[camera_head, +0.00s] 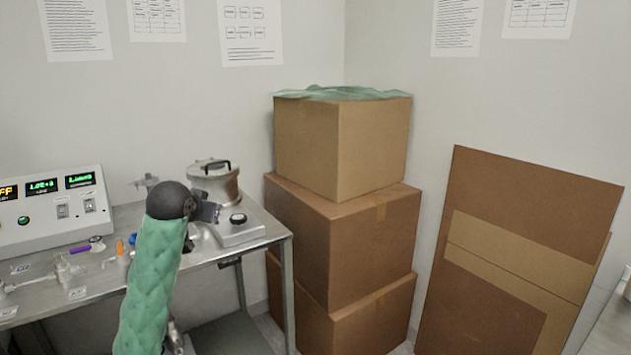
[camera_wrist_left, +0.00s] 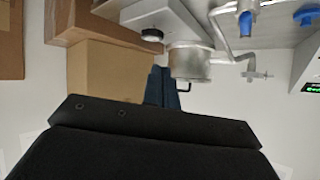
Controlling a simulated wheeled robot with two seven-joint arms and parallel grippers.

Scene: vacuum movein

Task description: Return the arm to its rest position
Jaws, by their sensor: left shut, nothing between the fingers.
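My left arm (camera_head: 150,275), in a green quilted sleeve with a dark round wrist, reaches up over the steel table in the head view. My left gripper (camera_head: 208,212) is partly hidden by the wrist, in front of the metal vessel. In the left wrist view, which looks upside down, the dark blue fingers (camera_wrist_left: 162,88) are together with nothing held. The metal vessel (camera_wrist_left: 188,64) with its black lid handle shows just beyond them. I cannot tell whether the fingers touch it. My right gripper is in neither view.
The lidded vessel (camera_head: 213,185) stands on a table (camera_head: 265,235) beside a unit with a black knob (camera_head: 238,218). A control panel (camera_head: 50,212) and glassware are at left. Stacked cardboard boxes (camera_head: 340,245) fill the corner. Flat cardboard (camera_head: 510,250) leans at right.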

